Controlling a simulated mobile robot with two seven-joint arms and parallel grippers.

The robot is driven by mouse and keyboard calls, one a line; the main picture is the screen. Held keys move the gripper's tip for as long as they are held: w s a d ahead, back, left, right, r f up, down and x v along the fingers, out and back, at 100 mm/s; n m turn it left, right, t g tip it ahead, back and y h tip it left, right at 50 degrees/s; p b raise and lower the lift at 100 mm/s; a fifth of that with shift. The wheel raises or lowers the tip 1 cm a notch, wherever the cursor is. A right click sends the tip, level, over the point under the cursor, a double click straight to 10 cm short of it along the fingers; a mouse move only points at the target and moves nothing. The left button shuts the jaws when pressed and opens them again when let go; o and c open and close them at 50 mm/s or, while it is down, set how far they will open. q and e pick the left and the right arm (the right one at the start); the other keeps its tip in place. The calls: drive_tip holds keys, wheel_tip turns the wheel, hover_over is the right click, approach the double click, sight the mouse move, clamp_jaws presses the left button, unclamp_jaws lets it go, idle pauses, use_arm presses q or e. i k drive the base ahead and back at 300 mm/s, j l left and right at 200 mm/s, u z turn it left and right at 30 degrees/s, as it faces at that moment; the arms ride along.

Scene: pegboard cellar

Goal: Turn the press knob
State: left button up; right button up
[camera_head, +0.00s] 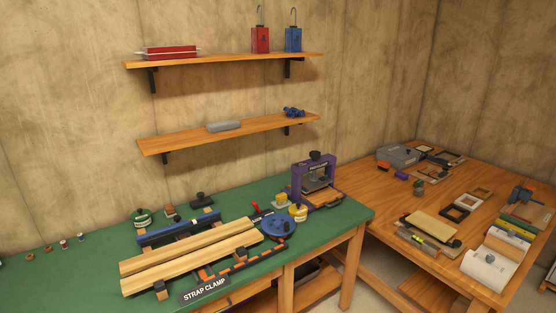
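A purple press (297,184) stands upright near the right end of the green-topped bench. A black knob (315,156) sits on top of its frame. A dark plate shows inside the frame, above a wooden base (325,198). The knob's top and front side are in plain view, and nothing covers it. Neither of my grippers shows in the head view.
The green bench (230,197) holds wooden boards (190,258), a blue round tool (277,227) and a "STRAP CLAMP" label (205,289). A wooden table (378,205) with several tools stands right. Two shelves (215,60) hang above the bench.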

sight(315, 155)
drive_tip(key=i+j+z, duration=0.2)
drive_tip(key=i, duration=0.2)
drive_tip(key=i+j+z, duration=0.2)
drive_tip(key=i, duration=0.15)
drive_tip(key=i+l+u, duration=0.1)
drive_tip(key=u, duration=0.3)
drive_tip(key=l+u, duration=0.15)
drive_tip(key=u, duration=0.2)
drive_tip(key=i+l+u, duration=0.1)
drive_tip(key=u, duration=0.3)
drive_tip(key=l+u, duration=0.3)
drive_tip(key=l, duration=0.25)
drive_tip(key=i+l+u, duration=0.1)
drive_tip(key=l+u, duration=0.2)
drive_tip(key=l, duration=0.25)
drive_tip(key=l+u, duration=0.15)
drive_tip(key=l, duration=0.9)
